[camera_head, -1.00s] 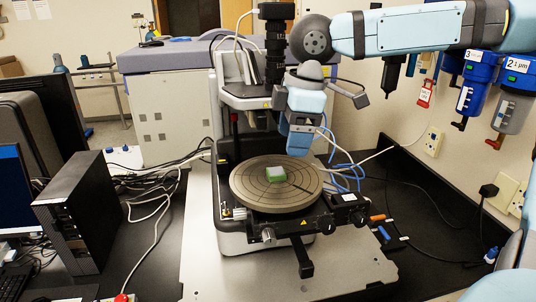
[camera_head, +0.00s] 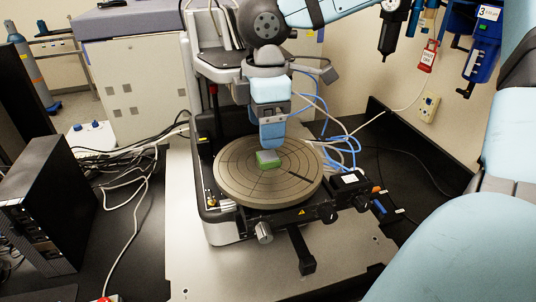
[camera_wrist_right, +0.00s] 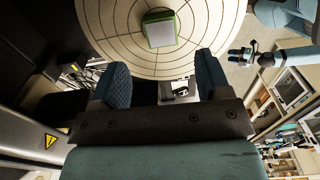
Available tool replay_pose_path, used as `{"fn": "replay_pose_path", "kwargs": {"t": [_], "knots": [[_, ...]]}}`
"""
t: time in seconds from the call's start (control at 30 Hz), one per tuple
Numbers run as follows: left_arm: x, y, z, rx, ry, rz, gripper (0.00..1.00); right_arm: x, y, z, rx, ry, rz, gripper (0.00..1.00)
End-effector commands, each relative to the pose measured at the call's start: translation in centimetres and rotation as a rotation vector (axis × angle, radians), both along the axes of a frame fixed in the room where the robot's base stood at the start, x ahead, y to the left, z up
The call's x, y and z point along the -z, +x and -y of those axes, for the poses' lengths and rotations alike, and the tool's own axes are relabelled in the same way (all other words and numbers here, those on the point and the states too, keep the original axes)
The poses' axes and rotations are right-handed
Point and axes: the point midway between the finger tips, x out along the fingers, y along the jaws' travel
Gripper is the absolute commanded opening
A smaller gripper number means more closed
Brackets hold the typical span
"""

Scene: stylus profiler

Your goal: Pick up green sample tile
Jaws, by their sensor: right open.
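The green sample tile (camera_head: 268,160), with a pale grey top, lies on the round stage (camera_head: 235,185) of the profiler. In the right wrist view the tile (camera_wrist_right: 160,29) sits beyond and between the two fingertips, on the grooved disc (camera_wrist_right: 215,20). My right gripper (camera_head: 271,148) points down just above and behind the tile in the head view. In the wrist view its fingers (camera_wrist_right: 162,75) are spread apart with nothing between them. Whether a fingertip touches the tile cannot be told.
The profiler's column (camera_head: 205,70) stands behind the stage, close to my right arm. Stage knobs (camera_head: 264,232) stick out in front. A black computer tower (camera_head: 45,200) stands at left. Blue tubes (camera_head: 345,150) and cables lie at right. The base plate (camera_head: 200,275) in front is mostly clear.

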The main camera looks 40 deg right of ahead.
Motion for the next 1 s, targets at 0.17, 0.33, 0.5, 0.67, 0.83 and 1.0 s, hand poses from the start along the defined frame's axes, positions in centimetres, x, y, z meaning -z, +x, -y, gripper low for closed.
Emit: {"fn": "replay_pose_path", "kwargs": {"t": [0.17,0.33,0.5,0.67,0.83,1.0], "knots": [[-0.3,0.3,0.1,0.000,-0.001,0.005,0.43,1.1,-0.1,0.0,0.000,0.000,-0.001,0.70],[-0.8,0.5,0.1,0.000,-0.001,0.010,0.43,3.5,-0.4,0.3,-0.001,-0.001,-0.004,0.70],[-0.8,0.5,0.1,-0.002,-0.002,0.012,0.43,5.6,-0.4,0.3,-0.001,0.000,-0.001,0.70],[-0.8,0.5,0.1,-0.002,-0.003,0.012,0.43,6.0,-0.4,0.3,-0.001,0.000,0.000,0.70],[-0.7,0.4,0.1,-0.002,-0.002,0.010,0.43,5.9,-0.4,0.3,-0.001,0.000,0.001,0.59],[-0.7,0.3,0.1,-0.003,-0.002,0.007,0.43,5.9,-0.4,0.3,-0.001,0.000,0.001,0.20]]}}
